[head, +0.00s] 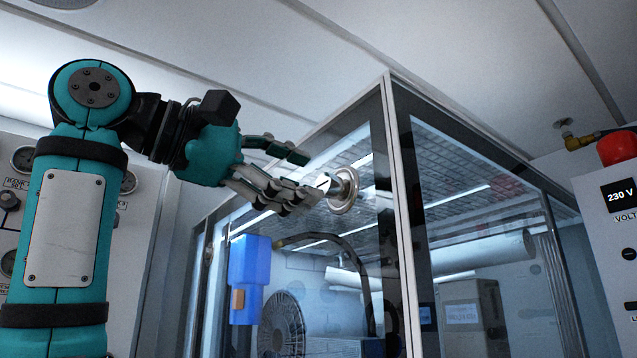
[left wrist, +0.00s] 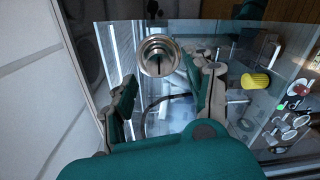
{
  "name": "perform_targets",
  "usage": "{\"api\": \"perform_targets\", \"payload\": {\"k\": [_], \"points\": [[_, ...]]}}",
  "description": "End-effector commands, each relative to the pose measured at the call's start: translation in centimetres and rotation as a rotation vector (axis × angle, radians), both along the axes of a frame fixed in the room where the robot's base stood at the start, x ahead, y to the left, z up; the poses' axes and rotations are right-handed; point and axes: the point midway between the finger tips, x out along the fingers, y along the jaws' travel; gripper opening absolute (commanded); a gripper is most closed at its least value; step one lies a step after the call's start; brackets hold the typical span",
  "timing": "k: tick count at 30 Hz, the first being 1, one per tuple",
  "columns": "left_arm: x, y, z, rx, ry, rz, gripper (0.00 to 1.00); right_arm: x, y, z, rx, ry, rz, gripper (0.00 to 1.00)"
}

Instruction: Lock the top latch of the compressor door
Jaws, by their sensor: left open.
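The top latch (head: 345,191) is a round, silver metal knob near the top corner of the glass compressor door (head: 345,145). In the left wrist view the latch (left wrist: 158,56) shows face-on as a ringed disc with a dark slot across its centre. My left gripper (head: 312,178) is open, just left of the latch, with its fingers pointing at it. In the left wrist view its fingers (left wrist: 160,82) stand apart on either side below the latch. The lower finger looks very close to the latch in the head view; I cannot tell whether it touches. My right gripper is in neither view.
The glass cabinet has a dark frame with a vertical corner post (head: 400,200) right of the latch. Inside are a blue box (head: 249,262) and a fan grille (head: 282,325). A voltage panel (head: 612,225) with a red lamp (head: 617,148) stands at right.

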Motion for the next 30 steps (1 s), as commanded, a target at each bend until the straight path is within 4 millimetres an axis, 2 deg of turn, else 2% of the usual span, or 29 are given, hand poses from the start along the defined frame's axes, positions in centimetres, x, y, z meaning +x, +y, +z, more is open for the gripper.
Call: {"api": "perform_targets", "payload": {"k": [1,6,12,30], "points": [[-0.8,1.1,0.2,-0.002,-0.004,0.001,0.53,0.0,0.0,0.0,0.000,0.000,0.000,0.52],[-2.7,3.9,0.2,-0.001,-0.001,0.002,0.53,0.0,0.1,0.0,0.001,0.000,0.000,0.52],[-4.1,5.7,0.3,0.001,0.000,0.000,0.53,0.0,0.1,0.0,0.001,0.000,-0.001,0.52],[-4.4,6.1,0.3,0.002,0.001,-0.001,0.53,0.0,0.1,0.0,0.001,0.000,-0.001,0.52]]}}
